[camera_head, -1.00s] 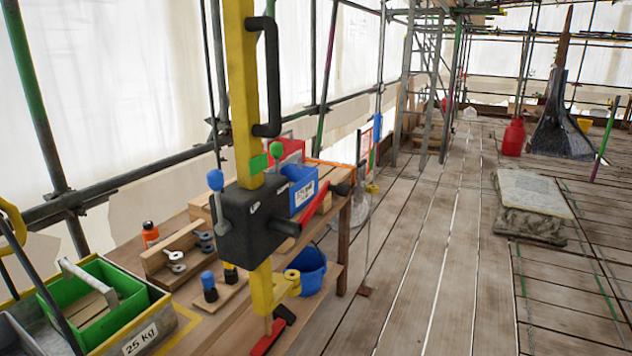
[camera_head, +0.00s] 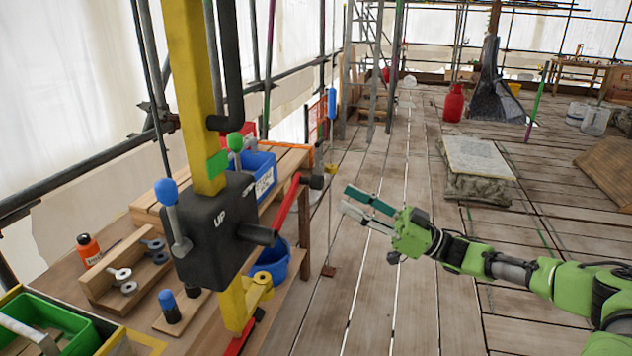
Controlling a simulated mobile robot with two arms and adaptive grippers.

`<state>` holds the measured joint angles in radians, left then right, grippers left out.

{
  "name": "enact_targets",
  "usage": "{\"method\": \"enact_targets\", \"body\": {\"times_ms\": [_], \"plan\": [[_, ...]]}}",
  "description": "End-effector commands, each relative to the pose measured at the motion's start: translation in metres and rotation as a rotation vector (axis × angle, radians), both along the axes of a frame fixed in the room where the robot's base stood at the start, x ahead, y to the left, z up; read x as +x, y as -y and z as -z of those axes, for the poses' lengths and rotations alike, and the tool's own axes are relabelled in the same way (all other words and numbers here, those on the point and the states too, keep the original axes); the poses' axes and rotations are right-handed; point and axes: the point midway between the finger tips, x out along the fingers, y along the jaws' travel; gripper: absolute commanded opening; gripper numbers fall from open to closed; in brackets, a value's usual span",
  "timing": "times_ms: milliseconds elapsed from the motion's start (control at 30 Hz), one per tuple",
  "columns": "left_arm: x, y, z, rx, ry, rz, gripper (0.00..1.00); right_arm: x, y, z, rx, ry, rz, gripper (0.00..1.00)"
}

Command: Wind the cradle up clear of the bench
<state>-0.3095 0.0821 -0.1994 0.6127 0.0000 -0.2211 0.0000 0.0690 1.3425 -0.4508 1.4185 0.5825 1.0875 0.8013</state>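A black winch box (camera_head: 215,238) marked "UP" is fixed on a yellow post (camera_head: 194,95). It has a blue-knobbed lever (camera_head: 170,205), a green-knobbed lever (camera_head: 240,152), and a red crank arm (camera_head: 286,206) ending in a dark grip (camera_head: 316,176). My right gripper (camera_head: 345,198) is open and empty, its fingers pointing left toward the crank, a little right of it and apart from it. My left gripper is out of view. At the lower left a green crate (camera_head: 28,318) sits in a yellow-edged tray (camera_head: 135,343); I cannot tell whether this is the cradle.
The wooden bench (camera_head: 60,270) holds an orange bottle (camera_head: 88,248), a rack of metal shackles (camera_head: 120,280) and a blue bin (camera_head: 258,172). A blue bucket (camera_head: 272,262) is beside the post. Scaffold poles line the left. The plank floor (camera_head: 400,310) is open around my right arm.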

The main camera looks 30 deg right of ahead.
Motion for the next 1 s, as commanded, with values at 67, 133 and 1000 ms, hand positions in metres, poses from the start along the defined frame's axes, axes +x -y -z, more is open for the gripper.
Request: {"method": "enact_targets", "body": {"times_ms": [67, 133, 1000], "plan": [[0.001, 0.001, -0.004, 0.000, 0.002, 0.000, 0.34, 0.011, -0.009, -0.009, 0.003, 0.006, -0.001, 0.40], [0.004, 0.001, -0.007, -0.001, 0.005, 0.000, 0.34, 0.020, -0.017, -0.015, 0.003, 0.006, -0.001, 0.40], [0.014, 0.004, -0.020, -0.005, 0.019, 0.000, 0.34, 0.062, -0.053, -0.033, -0.001, 0.000, 0.001, 0.19]]}}
